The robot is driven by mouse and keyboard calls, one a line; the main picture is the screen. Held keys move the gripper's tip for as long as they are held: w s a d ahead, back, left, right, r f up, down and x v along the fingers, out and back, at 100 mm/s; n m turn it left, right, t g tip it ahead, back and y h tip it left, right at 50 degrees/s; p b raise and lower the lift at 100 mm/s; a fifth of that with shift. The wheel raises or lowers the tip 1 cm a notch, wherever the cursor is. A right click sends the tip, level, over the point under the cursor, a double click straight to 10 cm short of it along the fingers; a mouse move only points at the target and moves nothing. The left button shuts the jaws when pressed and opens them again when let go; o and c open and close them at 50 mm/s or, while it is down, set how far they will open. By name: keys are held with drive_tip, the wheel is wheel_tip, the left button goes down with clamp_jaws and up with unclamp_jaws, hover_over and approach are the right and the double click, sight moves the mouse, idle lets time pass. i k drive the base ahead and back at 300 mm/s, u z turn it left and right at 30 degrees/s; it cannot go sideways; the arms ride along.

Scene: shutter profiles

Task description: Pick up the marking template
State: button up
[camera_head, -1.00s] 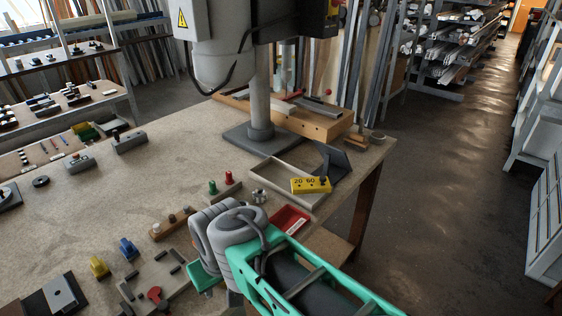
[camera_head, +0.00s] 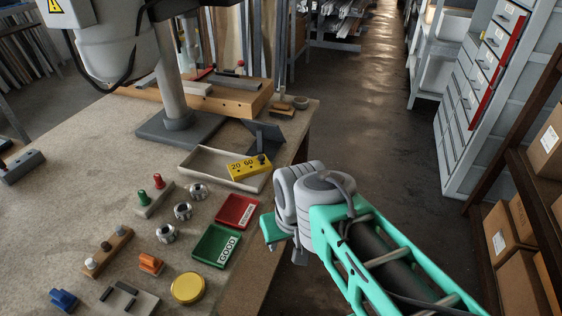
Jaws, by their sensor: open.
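The marking template looks to be the yellow block (camera_head: 243,168) marked "20 60", with a black knob near its right end. It lies tilted at the right front of a shallow light tray (camera_head: 208,174), partly over the rim. My gripper (camera_head: 287,248) is at the bench's right edge, below and right of the template and apart from it. It is open, but its fingers are mostly hidden by my wrist, and nothing shows held.
A red tray (camera_head: 237,211), a green "GOOD" tray (camera_head: 216,246) and a yellow round lid (camera_head: 188,288) lie left of my gripper. Several metal rings and small fixtures stand farther left. The drill stand's column (camera_head: 172,85) rises behind the template. Floor right of the bench is clear.

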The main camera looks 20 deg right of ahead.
sight(251, 167)
drive_tip(key=u, duration=4.15)
drive_tip(key=k, duration=0.7)
drive_tip(key=z, duration=1.55)
